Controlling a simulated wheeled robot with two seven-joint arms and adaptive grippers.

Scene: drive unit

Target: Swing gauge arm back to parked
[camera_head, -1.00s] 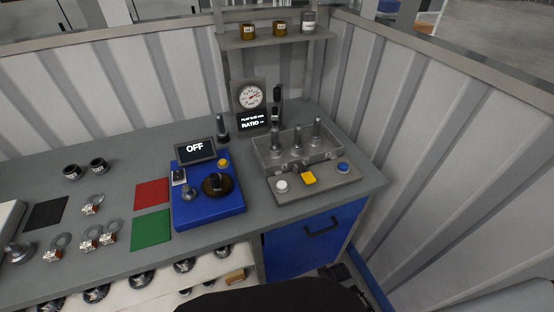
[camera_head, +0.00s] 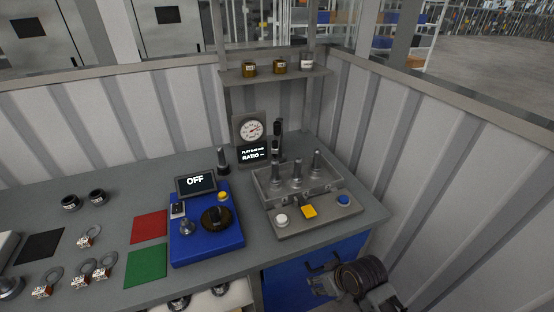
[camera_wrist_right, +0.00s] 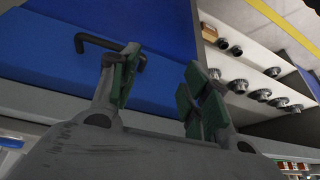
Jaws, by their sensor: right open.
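A dial gauge (camera_head: 251,128) with a white face and red needle stands at the back of the bench, above a small display reading RATIO (camera_head: 253,154). Beside it is a dark upright part (camera_head: 277,138), which looks like the gauge arm; its exact pose is hard to tell. In front of it is a grey open-topped fixture (camera_head: 297,184) with upright metal pins. My right gripper (camera_head: 316,281) is low in front of the blue drawer, well below the fixture. In the right wrist view it (camera_wrist_right: 158,78) is open with nothing between its fingers. My left gripper is out of view.
The blue unit (camera_head: 205,240) with an OFF screen (camera_head: 196,183) stands left of the fixture. A black drawer handle (camera_wrist_right: 108,45) is close to my right fingers. A shelf with small jars (camera_head: 279,75) is above the gauge. Corrugated walls enclose the back and right.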

